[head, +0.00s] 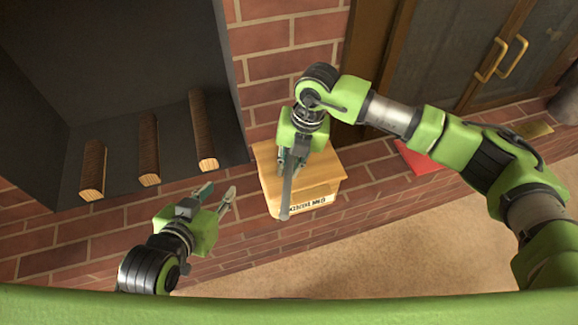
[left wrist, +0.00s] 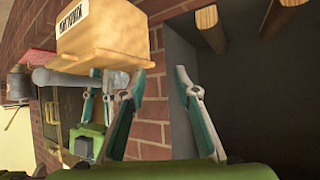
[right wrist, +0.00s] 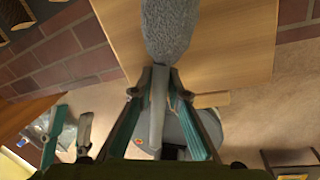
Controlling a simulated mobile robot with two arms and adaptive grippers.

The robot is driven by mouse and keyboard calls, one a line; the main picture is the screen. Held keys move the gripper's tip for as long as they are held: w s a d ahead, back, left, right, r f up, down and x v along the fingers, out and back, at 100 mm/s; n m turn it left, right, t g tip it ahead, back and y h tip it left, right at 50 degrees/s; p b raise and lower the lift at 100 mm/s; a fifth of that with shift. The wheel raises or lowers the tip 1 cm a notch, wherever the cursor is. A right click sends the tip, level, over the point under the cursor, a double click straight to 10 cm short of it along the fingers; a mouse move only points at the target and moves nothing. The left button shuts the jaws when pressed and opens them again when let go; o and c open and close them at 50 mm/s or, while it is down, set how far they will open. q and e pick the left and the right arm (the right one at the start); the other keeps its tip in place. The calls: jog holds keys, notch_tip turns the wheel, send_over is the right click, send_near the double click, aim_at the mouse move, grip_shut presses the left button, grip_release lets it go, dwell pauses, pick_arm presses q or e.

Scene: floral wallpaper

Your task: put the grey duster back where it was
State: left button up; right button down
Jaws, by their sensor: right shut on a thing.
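The grey duster (head: 286,196) is in my right gripper (head: 292,158), over the left part of the light wooden box (head: 327,172) in the head view. In the right wrist view its fluffy grey head (right wrist: 168,28) points to the top of the picture, above the box top (right wrist: 235,45). Its smooth handle (right wrist: 157,110) is between the shut fingers. I cannot tell whether the duster touches the box. My left gripper (head: 218,193) is open and empty, left of the box; its spread fingers show in the left wrist view (left wrist: 161,85).
A dark fireplace recess (head: 60,90) with several logs (head: 149,150) is at left. A brick wall and ledge (head: 70,240) run behind and beneath the box. A red object (head: 418,158) lies right of the box. Dark cabinet doors (head: 450,50) with brass handles stand at the back right.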

pick_arm(q)
jog(key=shift+r, duration=0.1)
pick_arm(e)
jog(key=c, duration=2.2)
grip_release()
jog(key=shift+f, duration=0.1)
jog(key=shift+c, duration=0.2)
pick_arm(q)
jog(key=shift+w+d+r, duration=0.1)
jog(key=shift+w+r, duration=0.15)
